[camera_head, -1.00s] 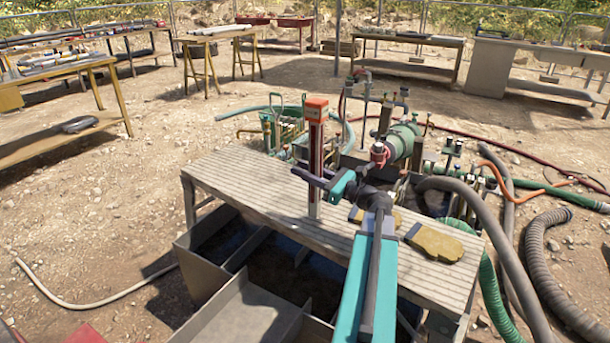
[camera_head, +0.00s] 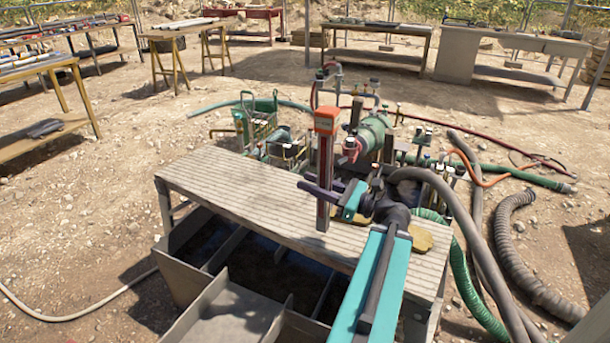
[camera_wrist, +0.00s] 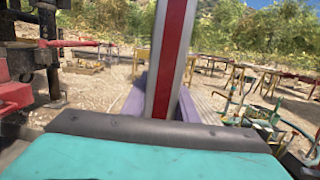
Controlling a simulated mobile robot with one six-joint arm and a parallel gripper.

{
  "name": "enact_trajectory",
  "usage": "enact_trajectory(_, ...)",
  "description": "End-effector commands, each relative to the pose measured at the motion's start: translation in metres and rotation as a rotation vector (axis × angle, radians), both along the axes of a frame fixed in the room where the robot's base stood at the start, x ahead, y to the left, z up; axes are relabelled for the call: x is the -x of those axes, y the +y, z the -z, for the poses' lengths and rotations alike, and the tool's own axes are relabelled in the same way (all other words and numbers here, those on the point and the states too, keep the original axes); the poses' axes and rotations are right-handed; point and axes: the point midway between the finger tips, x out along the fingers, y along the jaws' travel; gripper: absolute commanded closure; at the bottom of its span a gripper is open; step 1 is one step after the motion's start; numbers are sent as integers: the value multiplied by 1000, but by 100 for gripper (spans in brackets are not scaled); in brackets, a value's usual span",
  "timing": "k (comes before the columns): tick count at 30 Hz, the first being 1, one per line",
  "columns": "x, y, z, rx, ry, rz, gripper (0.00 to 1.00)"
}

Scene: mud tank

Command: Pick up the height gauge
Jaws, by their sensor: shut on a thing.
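The height gauge (camera_head: 325,158) is a tall, narrow upright post with an orange-red head and a dark red strip down its front. It stands upright over the slatted bench top (camera_head: 235,185); I cannot tell whether its foot touches the slats. My gripper (camera_head: 322,190) is shut on its lower-middle part. In the wrist view the gauge's red and pale shaft (camera_wrist: 167,60) rises between the two purple fingers (camera_wrist: 160,95). Its lower end is hidden there by my wrist.
Yellow gloves (camera_head: 420,238) lie on the bench, partly behind my arm. A green pump with pipes (camera_head: 372,135) stands just behind the bench. Thick hoses (camera_head: 515,245) run at the right. Open tank compartments (camera_head: 260,262) lie in front of the bench.

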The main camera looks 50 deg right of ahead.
Motion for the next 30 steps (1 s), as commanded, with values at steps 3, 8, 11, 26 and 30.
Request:
enact_trajectory(3, 5, 0, -6, -2, -2, 1, 100)
enact_trajectory(8, 11, 1, -6, -1, -2, 2, 100)
enact_trajectory(11, 13, 1, -6, -1, -3, 1, 100)
enact_trajectory(26, 19, 3, -3, 0, -4, 1, 100)
enact_trajectory(30, 19, 3, -3, 0, -4, 1, 100)
